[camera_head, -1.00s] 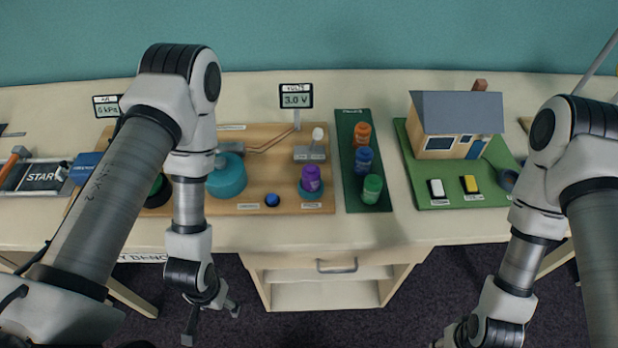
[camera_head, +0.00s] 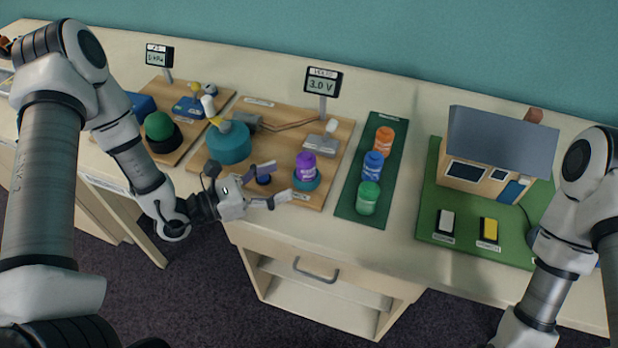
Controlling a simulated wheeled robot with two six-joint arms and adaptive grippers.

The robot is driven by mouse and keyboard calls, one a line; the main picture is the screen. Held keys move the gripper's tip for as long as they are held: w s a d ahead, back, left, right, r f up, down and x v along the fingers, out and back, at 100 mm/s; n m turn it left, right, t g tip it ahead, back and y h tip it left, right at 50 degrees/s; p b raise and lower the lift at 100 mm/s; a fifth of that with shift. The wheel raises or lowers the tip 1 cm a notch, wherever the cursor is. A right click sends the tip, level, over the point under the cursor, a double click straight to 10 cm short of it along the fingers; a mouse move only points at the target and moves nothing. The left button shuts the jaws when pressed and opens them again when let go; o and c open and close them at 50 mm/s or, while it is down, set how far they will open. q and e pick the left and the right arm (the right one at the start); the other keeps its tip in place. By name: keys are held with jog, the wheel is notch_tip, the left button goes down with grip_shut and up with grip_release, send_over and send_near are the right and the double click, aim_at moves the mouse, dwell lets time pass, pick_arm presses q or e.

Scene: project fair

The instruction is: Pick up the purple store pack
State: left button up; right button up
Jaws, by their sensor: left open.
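The purple store pack (camera_head: 305,167) stands upright in a round teal holder (camera_head: 306,182) near the front right corner of a wooden board (camera_head: 335,165). My left gripper (camera_head: 279,183) is open and empty. It reaches in from the left over the table's front edge, with its fingers pointing right toward the pack and a gap between them. A blue knob on the board is partly hidden behind the fingers. My right arm (camera_head: 567,255) comes in at the right edge; its gripper is out of frame.
A green strip (camera_head: 394,166) right of the board holds orange (camera_head: 384,139), blue (camera_head: 372,165) and green (camera_head: 368,197) packs. A teal drum (camera_head: 229,143) and a 3.0 V display (camera_head: 322,82) stand on the board. A model house (camera_head: 495,150) is farther right.

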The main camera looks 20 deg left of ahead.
aim_at(306, 165)
pick_arm(q)
jog(key=shift+w+a, duration=0.25)
jog(key=shift+a, duration=0.05)
jog(key=shift+w, duration=0.2)
jog(key=x, duration=0.2)
jog(key=p+x, duration=0.1)
jog(key=x, duration=0.3)
jog(key=shift+w+d+r+p, duration=0.1)
jog(key=shift+d+r+p, duration=0.2)
jog(key=shift+d+p, duration=0.1)
jog(key=shift+w+d+f, duration=0.1)
jog(key=shift+w+d, duration=0.05)
jog(key=shift+w, duration=0.1)
grip_shut()
